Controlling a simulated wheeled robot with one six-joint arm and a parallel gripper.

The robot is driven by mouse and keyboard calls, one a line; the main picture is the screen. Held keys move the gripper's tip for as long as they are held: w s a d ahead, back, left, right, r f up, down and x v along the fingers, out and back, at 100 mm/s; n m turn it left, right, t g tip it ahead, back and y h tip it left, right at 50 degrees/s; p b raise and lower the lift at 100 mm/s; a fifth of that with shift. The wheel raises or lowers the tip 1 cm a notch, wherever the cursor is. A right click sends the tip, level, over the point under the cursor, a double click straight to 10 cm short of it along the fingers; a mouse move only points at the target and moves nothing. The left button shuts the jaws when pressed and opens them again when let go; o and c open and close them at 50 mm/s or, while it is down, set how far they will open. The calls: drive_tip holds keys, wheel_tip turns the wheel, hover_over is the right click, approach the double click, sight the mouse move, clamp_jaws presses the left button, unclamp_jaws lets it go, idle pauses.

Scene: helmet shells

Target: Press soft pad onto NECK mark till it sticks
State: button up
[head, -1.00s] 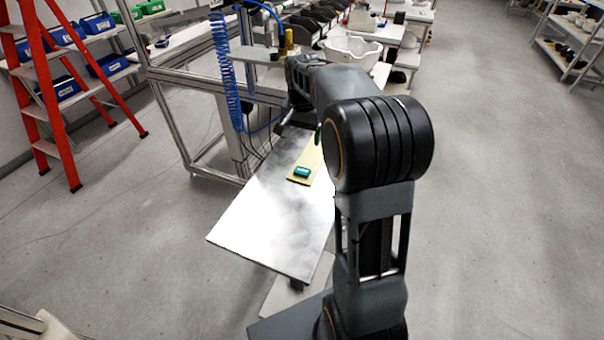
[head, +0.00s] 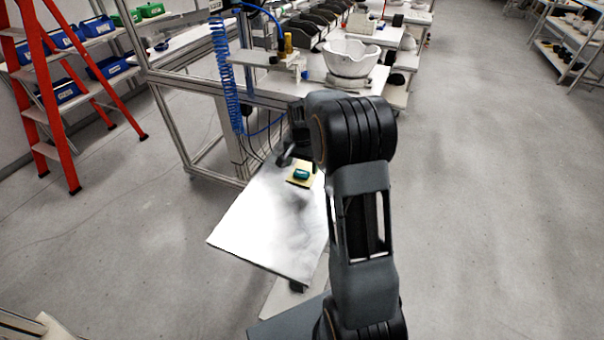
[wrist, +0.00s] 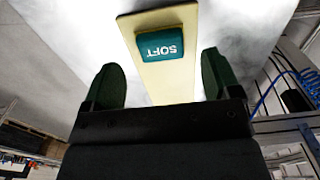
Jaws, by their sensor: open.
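The soft pad (wrist: 160,44) is a small teal block with white SOFT lettering, upside down in the wrist view. It lies on a cream strip (wrist: 183,88) on a pale metal plate. It also shows in the head view (head: 301,174), below the end of my arm. My gripper (wrist: 160,62) is open and empty, its two dark green fingers apart on either side of the strip, with the pad ahead of and between them in the picture. A white helmet shell (head: 350,57) sits on the bench behind. I cannot make out a NECK mark.
The metal plate (head: 265,225) is otherwise bare. A metal frame with a blue coiled hose (head: 228,80) stands just behind it. A red ladder (head: 45,100) and shelves with blue bins are at the left. The floor at the right is clear.

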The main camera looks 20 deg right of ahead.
sight(302, 173)
drive_tip(key=shift+f, duration=1.7)
drive_tip(key=shift+c, duration=0.2)
drive_tip(key=c, duration=1)
drive_tip(key=shift+o, duration=0.2)
drive_tip(key=shift+r, duration=0.15)
